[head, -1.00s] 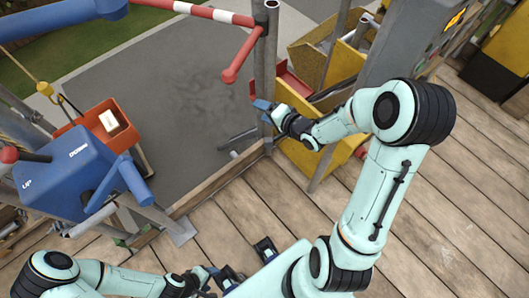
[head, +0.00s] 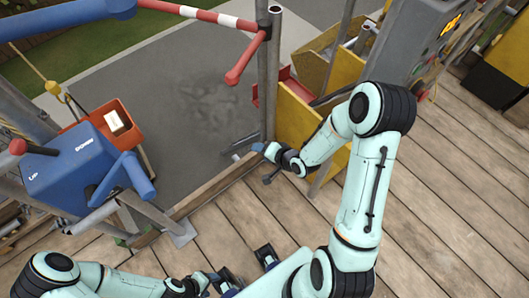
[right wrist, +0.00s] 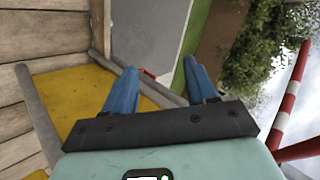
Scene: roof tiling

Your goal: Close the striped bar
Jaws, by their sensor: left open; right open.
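The striped bar (head: 200,15) is red and white and runs across the top of the head view to an upright grey post (head: 268,85). A short red arm (head: 245,60) slants down from its end at the post. The striped bar also shows at the right edge of the right wrist view (right wrist: 287,105). My right gripper (head: 265,163) is low beside the post, well below the bar. In the right wrist view its blue fingers (right wrist: 159,72) are apart with nothing between them. My left gripper (head: 222,281) is open at the bottom, far from the bar.
A blue control box (head: 70,165) and an orange bin (head: 112,125) stand at the left. A yellow chute (head: 295,125) and a grey control panel (head: 415,45) stand right of the post. Wooden planks (head: 450,200) form the floor. A low wooden board (head: 215,190) edges it.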

